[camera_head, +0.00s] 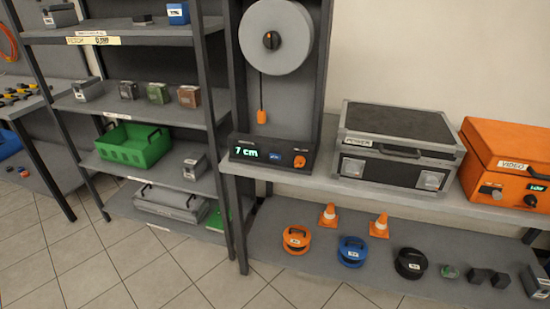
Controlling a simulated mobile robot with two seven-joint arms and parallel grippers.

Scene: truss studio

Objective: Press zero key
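A dark control box (262,165) sits at the left end of the bench top, below a tall panel with a large grey reel. Its display (247,153) reads "7 cm" in pale green figures. A small blue key (277,155) is on its front, right of the display; its marking is too small to read. An orange knob (299,162) is to the right of that key, with tiny lettering above it. Neither of my grippers is in view, and nothing covers the front of the box.
A black case (392,165) and an orange video unit (505,160) stand on the bench to the right. The lower shelf holds reels, cones and small blocks. A shelving rack with a green crate (133,146) stands left. Tiled floor in front is clear.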

